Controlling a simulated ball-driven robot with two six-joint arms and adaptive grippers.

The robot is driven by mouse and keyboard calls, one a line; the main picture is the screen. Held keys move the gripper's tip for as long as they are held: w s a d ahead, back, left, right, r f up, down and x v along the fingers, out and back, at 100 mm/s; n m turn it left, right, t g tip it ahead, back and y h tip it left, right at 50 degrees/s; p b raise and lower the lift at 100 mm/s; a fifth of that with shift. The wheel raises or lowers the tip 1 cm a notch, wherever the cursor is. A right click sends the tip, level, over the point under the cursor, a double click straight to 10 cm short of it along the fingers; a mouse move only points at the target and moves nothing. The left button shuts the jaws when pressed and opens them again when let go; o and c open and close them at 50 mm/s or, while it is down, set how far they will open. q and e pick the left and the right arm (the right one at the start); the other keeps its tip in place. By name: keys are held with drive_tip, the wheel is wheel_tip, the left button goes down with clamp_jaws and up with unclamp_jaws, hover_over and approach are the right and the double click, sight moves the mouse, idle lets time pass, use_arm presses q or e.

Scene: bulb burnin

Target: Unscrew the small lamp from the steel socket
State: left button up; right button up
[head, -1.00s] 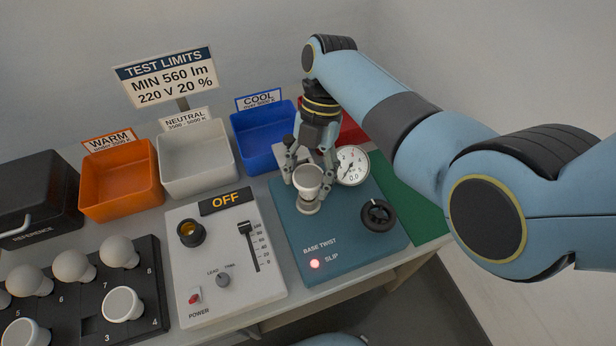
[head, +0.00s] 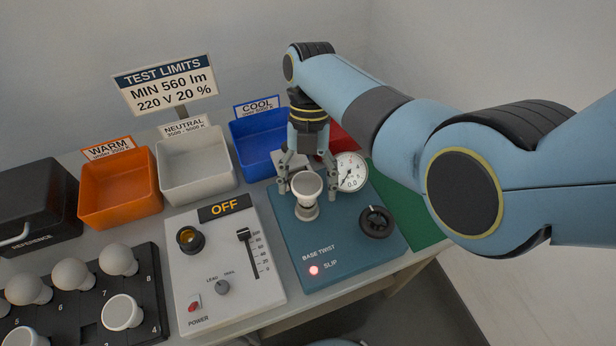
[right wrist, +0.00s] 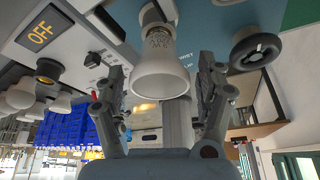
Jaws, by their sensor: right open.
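The small lamp (head: 307,184) has a white cup-shaped head and stands upright in the steel socket (head: 305,211) on the teal base-twist tester (head: 345,250). My right gripper (head: 308,191) comes down from behind with its fingers spread, one on each side of the lamp, apparently clear of it. In the right wrist view the lamp (right wrist: 160,78) lies between the two open fingers (right wrist: 160,95), with gaps on both sides. My left gripper is not in view.
Left are a white power box (head: 225,280) reading OFF and a black rack (head: 152,290) of bulbs. Orange (head: 120,200), grey (head: 197,175) and blue bins stand behind.

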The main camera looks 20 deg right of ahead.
drive_tip(key=shift+s+d+r+m+y+p, duration=0.1)
drive_tip(key=shift+m+y+p, duration=0.1)
drive_tip(key=shift+m, duration=0.4)
drive_tip(key=shift+s+r+m+y+p, duration=0.1)
drive_tip(key=shift+m+p, duration=0.1)
drive_tip(key=shift+m, duration=0.4)
drive_tip(key=shift+f+m+t+y, duration=0.2)
drive_tip(key=shift+m+t+y, duration=0.2)
drive_tip(key=shift+m, duration=0.6)
drive_tip(key=m, duration=0.2)
drive_tip(key=m+t, duration=0.1)
drive_tip(key=m, duration=0.1)
drive_tip(key=m+t+y, duration=0.1)
drive_tip(key=m, duration=0.1)
drive_tip(key=shift+s, duration=0.25)
drive_tip(key=m+t, duration=0.1)
drive_tip(key=m, duration=0.2)
drive_tip(key=m+t, duration=0.1)
drive_tip(key=m, duration=0.1)
drive_tip(key=shift+s+a+m, duration=0.1)
drive_tip(key=shift+a+m, duration=0.1)
drive_tip(key=shift+m, duration=0.2)
drive_tip(key=m+t, duration=0.1)
drive_tip(key=m, duration=0.2)
drive_tip(key=m+t+h, duration=0.1)
drive_tip(key=m, duration=0.1)
drive_tip(key=shift+m, duration=0.4)
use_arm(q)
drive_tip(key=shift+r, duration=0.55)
